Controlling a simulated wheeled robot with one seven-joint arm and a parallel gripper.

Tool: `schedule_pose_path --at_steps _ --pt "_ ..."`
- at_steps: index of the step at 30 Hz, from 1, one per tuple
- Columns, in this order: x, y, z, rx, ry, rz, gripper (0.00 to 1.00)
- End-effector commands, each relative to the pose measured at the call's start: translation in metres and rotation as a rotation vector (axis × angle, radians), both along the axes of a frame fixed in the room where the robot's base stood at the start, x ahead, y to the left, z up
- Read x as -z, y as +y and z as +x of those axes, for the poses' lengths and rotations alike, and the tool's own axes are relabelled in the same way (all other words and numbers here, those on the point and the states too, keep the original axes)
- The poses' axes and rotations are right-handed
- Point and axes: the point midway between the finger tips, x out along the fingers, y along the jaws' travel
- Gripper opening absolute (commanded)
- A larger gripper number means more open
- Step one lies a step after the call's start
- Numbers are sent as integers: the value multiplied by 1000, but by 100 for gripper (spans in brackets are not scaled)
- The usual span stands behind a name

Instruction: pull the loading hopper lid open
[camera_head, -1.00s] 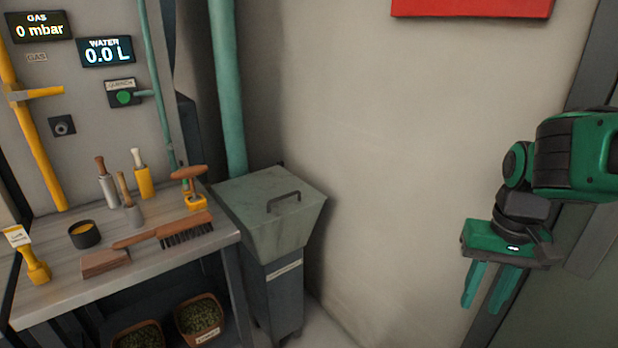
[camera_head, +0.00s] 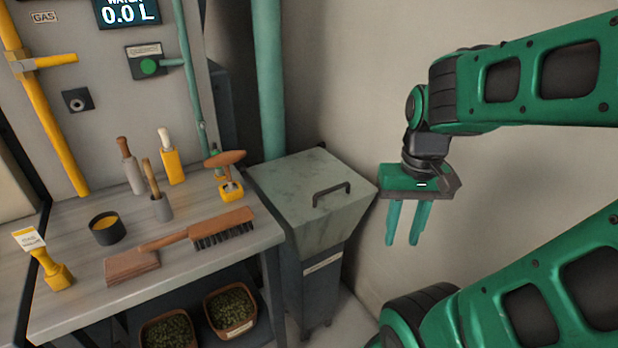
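The loading hopper (camera_head: 325,235) is a grey-green metal bin on a dark stand, right of the workbench. Its lid (camera_head: 290,180) lies flat and closed on top, with a dark bar handle (camera_head: 331,192) near its right side. My gripper (camera_head: 403,242) points down, to the right of the hopper in the picture. Its two green fingers are apart with nothing between them. It appears clear of the handle, but its exact distance from the hopper is hard to tell.
The workbench (camera_head: 90,285) on the left carries a brush (camera_head: 205,232), a dark cup (camera_head: 107,228) and several handled tools. Bins of green pellets (camera_head: 230,310) sit below. A green pipe (camera_head: 268,80) rises behind the hopper. A bare wall stands behind my arm.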

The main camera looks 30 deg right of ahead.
Motion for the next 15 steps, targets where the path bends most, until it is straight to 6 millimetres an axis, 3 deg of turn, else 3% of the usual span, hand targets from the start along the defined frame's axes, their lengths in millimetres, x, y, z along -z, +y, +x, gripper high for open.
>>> schedule_pose_path --at_steps 10,12,15 --pt "0 0 0 2 0 0 29" --pt "-7 -1 -8 14 -17 -1 29" --pt "-13 -1 8 82 -29 -7 29"
